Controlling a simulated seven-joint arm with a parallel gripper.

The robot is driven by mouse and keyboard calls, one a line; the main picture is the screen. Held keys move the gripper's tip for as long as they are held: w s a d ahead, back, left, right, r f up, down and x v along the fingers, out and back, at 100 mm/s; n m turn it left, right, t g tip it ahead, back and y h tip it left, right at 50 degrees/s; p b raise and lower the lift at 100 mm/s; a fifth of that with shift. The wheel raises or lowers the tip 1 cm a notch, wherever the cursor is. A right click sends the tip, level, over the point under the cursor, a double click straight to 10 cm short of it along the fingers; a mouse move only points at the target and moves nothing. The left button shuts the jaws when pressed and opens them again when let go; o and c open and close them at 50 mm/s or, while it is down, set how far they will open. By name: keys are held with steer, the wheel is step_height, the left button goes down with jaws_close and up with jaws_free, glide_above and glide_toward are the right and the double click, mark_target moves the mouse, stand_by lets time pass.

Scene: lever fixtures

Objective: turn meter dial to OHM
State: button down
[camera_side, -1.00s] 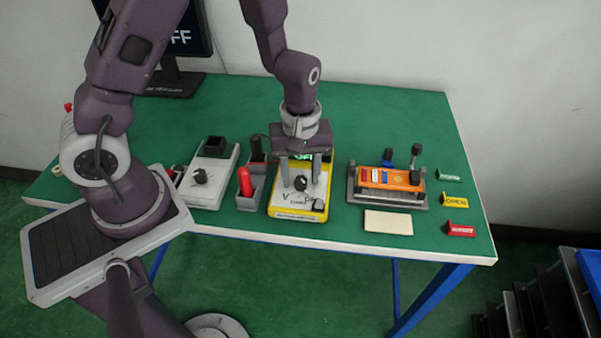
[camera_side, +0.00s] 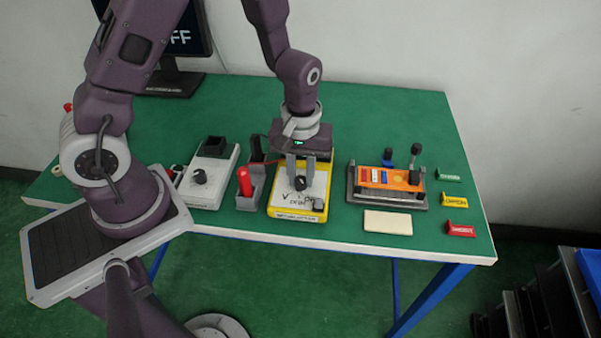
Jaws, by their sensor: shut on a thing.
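The yellow meter (camera_side: 313,209) with a pale face stands near the middle front of the table. Its black dial (camera_side: 301,184) sits at the centre of the face. Dark lettering shows on the face around the dial, too small to read surely. My gripper (camera_side: 301,180) points down over the meter, its two grey fingers close together and shut on the dial. The fingers partly hide the dial, so where its pointer aims cannot be told. The upper part of the meter, with its display, is hidden behind my gripper.
To the right are an orange lever fixture (camera_side: 390,180), a cream block (camera_side: 388,223) and small coloured tags (camera_side: 455,201).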

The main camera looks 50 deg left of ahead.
mark_target(302, 177)
steer(key=m, duration=0.5)
steer(key=shift+d, duration=0.15)
steer(key=shift+m, duration=0.4)
steer(key=c, duration=1.2)
jaws_free()
steer(key=shift+c, duration=0.2)
steer(key=shift+r, duration=0.1)
step_height(302, 177, up, 7)
steer(key=shift+r, duration=0.15)
steer(key=s+a+r+m+t, duration=0.1)
steer(key=s+r+m+t, duration=0.2)
steer(key=s+r, duration=1.3)
steer(key=r+t, duration=0.1)
steer(key=t, duration=0.1)
steer(key=shift+a+r+t, duration=0.2)
steer(key=shift+a+t, duration=0.1)
